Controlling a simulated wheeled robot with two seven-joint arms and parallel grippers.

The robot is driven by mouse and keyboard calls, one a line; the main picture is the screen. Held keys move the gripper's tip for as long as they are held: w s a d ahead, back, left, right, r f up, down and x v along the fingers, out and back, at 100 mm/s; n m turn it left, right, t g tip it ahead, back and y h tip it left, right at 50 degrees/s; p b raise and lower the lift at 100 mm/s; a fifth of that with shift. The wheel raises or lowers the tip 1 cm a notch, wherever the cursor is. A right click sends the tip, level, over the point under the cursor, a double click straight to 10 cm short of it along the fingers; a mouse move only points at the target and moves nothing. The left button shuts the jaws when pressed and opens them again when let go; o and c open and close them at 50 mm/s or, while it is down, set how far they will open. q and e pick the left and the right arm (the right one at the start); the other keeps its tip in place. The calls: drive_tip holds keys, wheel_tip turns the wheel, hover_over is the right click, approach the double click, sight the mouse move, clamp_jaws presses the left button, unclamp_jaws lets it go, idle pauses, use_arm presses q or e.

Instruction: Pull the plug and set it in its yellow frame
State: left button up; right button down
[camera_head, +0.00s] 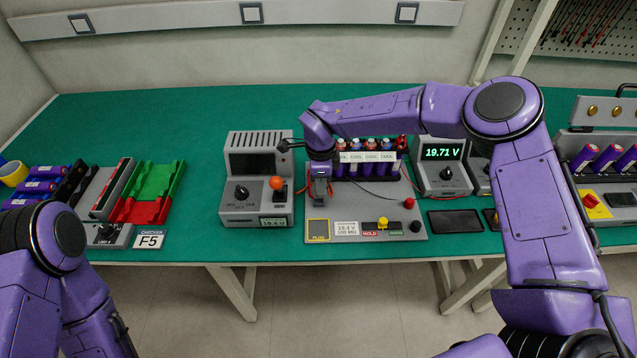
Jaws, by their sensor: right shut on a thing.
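The yellow frame (318,230), labelled PLUG, is a square outline at the front left corner of a grey panel (345,210). Its inside looks dark, and I see no plug in it. My right gripper (320,197) points down over the panel's left part, just behind the yellow frame. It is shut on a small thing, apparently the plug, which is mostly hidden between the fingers. I cannot tell whether the plug is still seated in a socket. A thin dark cable runs across the panel right of the gripper. My left arm is at the lower left; its gripper is out of view.
A grey device (257,190) with an orange knob stands close left of the panel. Cells labelled COOL (372,160) stand in a row behind it. A yellow lever (383,223) and red and black knobs are on its right. A 19.71 V meter (442,165) stands to the right.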

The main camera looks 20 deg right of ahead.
drive_tip(key=s+a+r+n+p, duration=0.1)
drive_tip(key=s+r+n+p, duration=0.1)
drive_tip(key=s+n+p, duration=0.35)
drive_tip(key=f+n+b, duration=0.1)
drive_tip(key=f+n, duration=0.1)
drive_tip(key=s+a+f+n+b, duration=0.1)
drive_tip(key=f+n+b, duration=0.3)
drive_tip(key=shift+s+a+f, duration=0.1)
drive_tip(key=shift+s+a, duration=0.25)
drive_tip(key=shift+a, duration=0.05)
drive_tip(key=shift+w+r, duration=0.1)
drive_tip(key=shift+r, duration=0.1)
drive_tip(key=shift+s+r+p, duration=0.2)
drive_tip(key=shift+p, duration=0.45)
use_arm(q)
wheel_tip(320, 180, up, 4)
drive_tip(key=shift+f, duration=0.25)
use_arm(e)
drive_tip(key=shift+f, duration=0.1)
drive_tip(key=shift+w, duration=0.1)
